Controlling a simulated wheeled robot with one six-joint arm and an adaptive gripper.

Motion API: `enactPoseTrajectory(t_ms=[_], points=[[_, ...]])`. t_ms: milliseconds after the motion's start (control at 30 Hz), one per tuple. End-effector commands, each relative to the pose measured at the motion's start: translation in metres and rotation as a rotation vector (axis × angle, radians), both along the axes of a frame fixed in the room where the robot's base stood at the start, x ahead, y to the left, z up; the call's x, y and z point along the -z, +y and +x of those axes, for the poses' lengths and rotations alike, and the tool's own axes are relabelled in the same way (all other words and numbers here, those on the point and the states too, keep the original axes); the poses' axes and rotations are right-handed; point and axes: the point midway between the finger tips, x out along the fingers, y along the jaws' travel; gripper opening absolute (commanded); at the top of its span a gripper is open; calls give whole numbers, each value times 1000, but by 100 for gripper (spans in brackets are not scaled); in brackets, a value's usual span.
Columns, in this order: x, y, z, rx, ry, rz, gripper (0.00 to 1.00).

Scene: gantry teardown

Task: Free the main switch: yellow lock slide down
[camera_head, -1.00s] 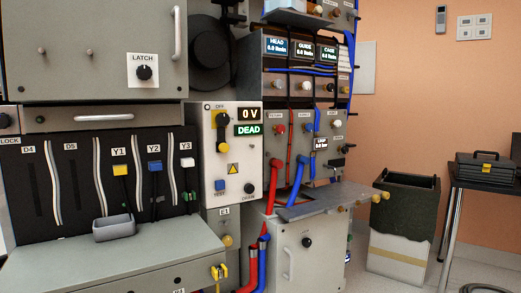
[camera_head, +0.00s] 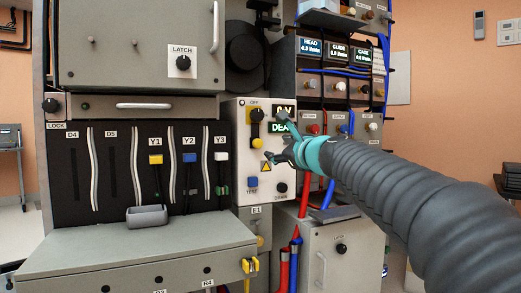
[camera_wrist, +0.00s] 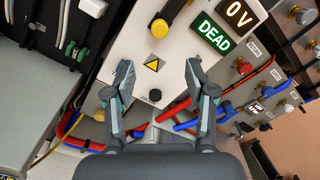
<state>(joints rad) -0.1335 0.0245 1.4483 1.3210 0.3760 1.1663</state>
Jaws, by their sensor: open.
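The main switch panel (camera_head: 243,178) is a white box front with an OFF label and a black switch handle. My gripper (camera_head: 277,137) is open and empty in front of the panel, to the right of the switch. In the wrist view my gripper (camera_wrist: 159,65) has its fingers either side of the warning triangle (camera_wrist: 152,65), with the yellow knob beyond the fingertips. Contact is not visible.
The 0 V display (camera_wrist: 239,13) and DEAD display (camera_wrist: 215,36) are lit; my gripper partly covers them in the head view. A blue TEST button (camera_head: 252,182) and black DRAIN knob (camera_head: 282,188) are lower. Red (camera_head: 284,265) and blue hoses run below.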

Motion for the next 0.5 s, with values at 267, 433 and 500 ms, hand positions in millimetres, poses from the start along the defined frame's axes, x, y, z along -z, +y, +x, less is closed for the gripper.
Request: enactPoseTrajectory(t_ms=[267, 433, 500], points=[[-1, 19, 33, -2, 3, 2, 55], [-1, 32, 59, -2, 3, 0, 55], [-1, 38, 69, -2, 3, 0, 55]])
